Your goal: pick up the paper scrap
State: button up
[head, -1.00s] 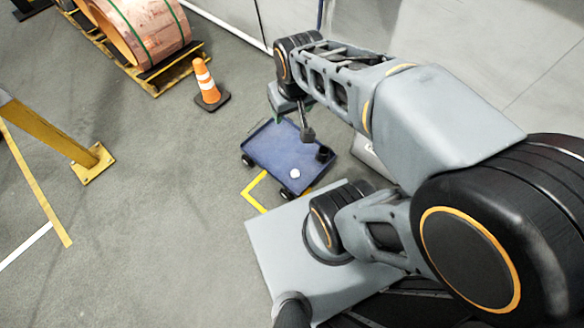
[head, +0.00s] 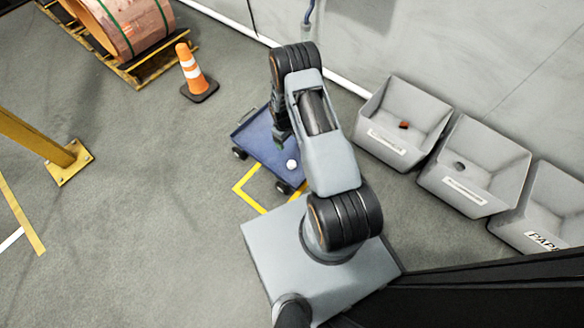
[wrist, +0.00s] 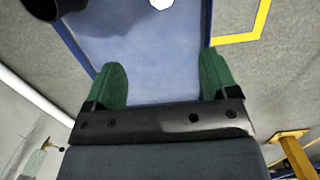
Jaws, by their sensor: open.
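The paper scrap (head: 291,165) is a small white crumpled ball lying on the blue cart (head: 262,153), near the cart's front edge in the head view. In the wrist view the scrap (wrist: 161,4) is cut off by the top edge, above the gap between my fingers. My gripper (wrist: 163,85) is open and empty, with its two green fingers apart over the blue cart top. In the head view my gripper (head: 280,143) hangs over the cart, to the left of the scrap, partly hidden by my arm.
Grey bins stand along the wall: one with a reddish bit (head: 403,125), one with a dark lump (head: 459,166), and a paper-labelled bin (head: 545,215). An orange cone (head: 195,75), a yellow post (head: 66,160) and a copper coil (head: 125,22) are at left. Open floor lies between.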

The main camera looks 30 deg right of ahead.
jog(key=b, duration=0.3)
send_over(291, 163)
jog(key=f, duration=1.1)
jog(key=shift+w+a+f, duration=0.15)
jog(key=shift+w+f, duration=0.05)
jog(key=shift+f, duration=0.15)
jog(key=shift+s+f+b, duration=0.2)
jog(key=shift+f+b, duration=0.75)
jog(key=shift+f, duration=0.7)
jog(key=shift+s+f+b, duration=0.15)
jog(key=shift+f+b, duration=0.8)
jog(key=shift+f, duration=0.65)
jog(key=shift+r, duration=0.1)
jog(key=c, duration=1)
